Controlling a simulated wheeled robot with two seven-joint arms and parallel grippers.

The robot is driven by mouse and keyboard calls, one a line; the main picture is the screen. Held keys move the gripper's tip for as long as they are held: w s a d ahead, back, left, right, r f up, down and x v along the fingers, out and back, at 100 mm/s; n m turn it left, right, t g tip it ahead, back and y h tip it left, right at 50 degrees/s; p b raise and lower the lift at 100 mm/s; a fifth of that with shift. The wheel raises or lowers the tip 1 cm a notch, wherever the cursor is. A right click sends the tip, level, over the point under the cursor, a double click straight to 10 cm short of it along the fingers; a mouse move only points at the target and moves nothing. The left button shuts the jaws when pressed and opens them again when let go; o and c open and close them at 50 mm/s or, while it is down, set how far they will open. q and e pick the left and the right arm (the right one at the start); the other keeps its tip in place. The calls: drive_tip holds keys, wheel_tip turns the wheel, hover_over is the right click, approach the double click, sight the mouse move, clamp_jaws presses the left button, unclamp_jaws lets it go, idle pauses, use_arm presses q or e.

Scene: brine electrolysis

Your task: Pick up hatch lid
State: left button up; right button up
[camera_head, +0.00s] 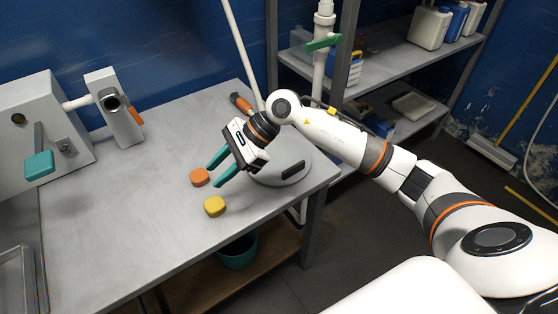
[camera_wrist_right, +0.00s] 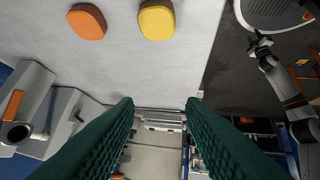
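The hatch lid (camera_head: 270,178) looks like a round, light grey disc with a black bar handle (camera_head: 293,168). It lies flat on the table near its right edge, and my right gripper and wrist hide part of it. My right gripper (camera_head: 213,175) is open, its two teal fingers apart and pointing left, above the table to the left of the lid. In the right wrist view nothing shows held between the fingers (camera_wrist_right: 160,103), and I cannot make out the lid there.
An orange block (camera_head: 200,177) and a yellow block (camera_head: 215,206) lie near my right fingertips. An orange-handled tool (camera_head: 241,103) lies behind. Grey fixtures (camera_head: 113,107) stand at the back left. Metal shelves (camera_head: 385,68) stand right of the table.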

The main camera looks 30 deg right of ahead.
drive_tip(key=w+d+n+h, duration=0.15)
drive_tip(key=d+h, duration=0.45)
drive_tip(key=d, duration=0.6)
drive_tip(key=g+h, duration=0.2)
drive_tip(key=h, duration=0.1)
approach(291, 168)
drive_tip(key=shift+s+d+f+h, duration=0.1)
drive_tip(key=shift+s+f+h, duration=0.1)
drive_tip(key=shift+f, duration=0.35)
drive_tip(key=shift+s+d+f+h, duration=0.1)
drive_tip(key=shift+s+f, duration=0.05)
drive_tip(key=shift+f, duration=0.45)
drive_tip(key=f, duration=0.1)
drive_tip(key=f+p, duration=0.1)
drive_tip(key=f, duration=0.1)
drive_tip(key=a+f, duration=0.1)
drive_tip(key=f, duration=0.1)
drive_tip(key=shift+w+f, duration=0.25)
drive_tip(key=shift+f, duration=0.4)
clamp_jaws()
